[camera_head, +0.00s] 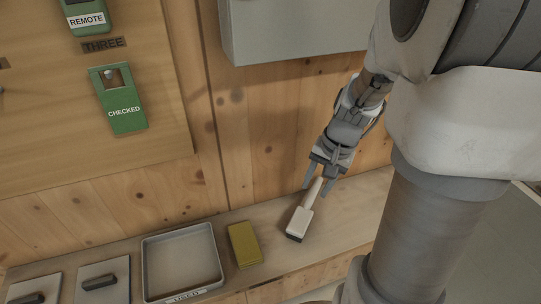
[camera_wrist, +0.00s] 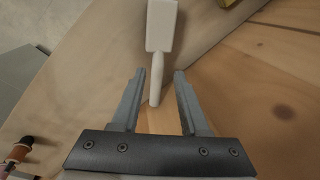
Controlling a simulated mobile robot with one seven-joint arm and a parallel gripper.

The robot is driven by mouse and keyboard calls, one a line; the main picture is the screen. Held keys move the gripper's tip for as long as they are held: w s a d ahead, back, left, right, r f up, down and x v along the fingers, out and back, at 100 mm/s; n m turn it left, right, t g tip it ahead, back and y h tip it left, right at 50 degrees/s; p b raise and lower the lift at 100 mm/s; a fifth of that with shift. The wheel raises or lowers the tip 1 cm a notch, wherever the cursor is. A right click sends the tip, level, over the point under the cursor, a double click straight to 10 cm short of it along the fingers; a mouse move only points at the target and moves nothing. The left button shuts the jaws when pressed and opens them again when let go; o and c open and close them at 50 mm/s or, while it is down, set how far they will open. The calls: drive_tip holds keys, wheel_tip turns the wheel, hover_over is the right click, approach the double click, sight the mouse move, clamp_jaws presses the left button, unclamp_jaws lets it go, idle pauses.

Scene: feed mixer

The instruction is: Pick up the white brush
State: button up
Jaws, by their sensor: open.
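The white brush (camera_head: 302,217) lies on the wooden shelf below the wall, its handle pointing up toward my gripper and its dark bristle end toward the shelf's front edge. My gripper (camera_head: 319,189) is open, with its fingers at the handle end of the brush. In the wrist view the brush (camera_wrist: 161,30) is at the top centre, and its handle end reaches between the two open fingers of my gripper (camera_wrist: 158,75). Neither finger visibly touches the handle. The bristles are mostly hidden in the wrist view.
A yellow block (camera_head: 244,245) lies left of the brush, beside a grey tray (camera_head: 181,228) labelled USED. Grey plates with dark handles (camera_head: 103,283) are farther left. A green CHECKED tag (camera_head: 118,100) is on a wall board. A grey box (camera_head: 290,30) hangs above the shelf.

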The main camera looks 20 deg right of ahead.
sight(309, 202)
drive_tip(key=f, duration=0.4)
drive_tip(key=shift+w+a+f, duration=0.1)
drive_tip(key=shift+w+a, duration=0.2)
drive_tip(key=shift+w+a+f+b, duration=0.1)
drive_tip(key=shift+w+f+b, duration=0.15)
drive_tip(key=shift+f, duration=1.05)
drive_tip(key=shift+w+f+b, duration=0.15)
drive_tip(key=shift+f+b, duration=0.05)
drive_tip(key=shift+f, duration=1.05)
clamp_jaws()
